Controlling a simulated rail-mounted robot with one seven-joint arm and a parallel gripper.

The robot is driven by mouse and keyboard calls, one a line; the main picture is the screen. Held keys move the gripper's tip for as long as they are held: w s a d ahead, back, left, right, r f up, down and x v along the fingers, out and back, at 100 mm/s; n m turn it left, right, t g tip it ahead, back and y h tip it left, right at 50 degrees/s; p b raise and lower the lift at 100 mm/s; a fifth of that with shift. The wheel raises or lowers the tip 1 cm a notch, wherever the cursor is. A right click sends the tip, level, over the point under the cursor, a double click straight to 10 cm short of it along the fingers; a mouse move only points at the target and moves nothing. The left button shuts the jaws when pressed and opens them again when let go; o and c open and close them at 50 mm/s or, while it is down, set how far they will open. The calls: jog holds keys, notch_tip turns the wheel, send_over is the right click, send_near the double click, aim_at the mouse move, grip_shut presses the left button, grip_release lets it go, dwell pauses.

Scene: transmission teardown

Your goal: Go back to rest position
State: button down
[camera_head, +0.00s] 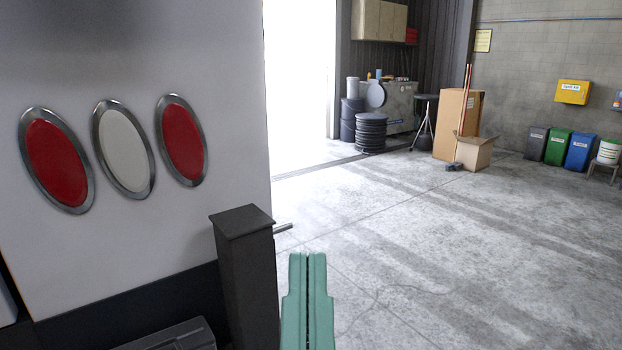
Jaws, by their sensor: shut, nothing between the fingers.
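My gripper (307,262) shows at the bottom centre of the head view. Its two green fingers point up in the picture and lie side by side with only a thin line between them. It is shut and holds nothing. The rest of my arm is out of the picture below. The fingers are just right of a dark square post (248,275) and appear apart from it.
A white panel (225,120) with red and white oval lights fills the left side. Open concrete floor (450,260) lies to the right. Far back stand cardboard boxes (458,125), stacked dark tyres (371,133) and coloured bins (557,147).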

notch_tip(320, 180, up, 34)
jog(key=p, duration=3.1)
jog(key=shift+w+r, duration=0.15)
jog(key=shift+w, duration=0.15)
jog(key=shift+a, duration=0.1)
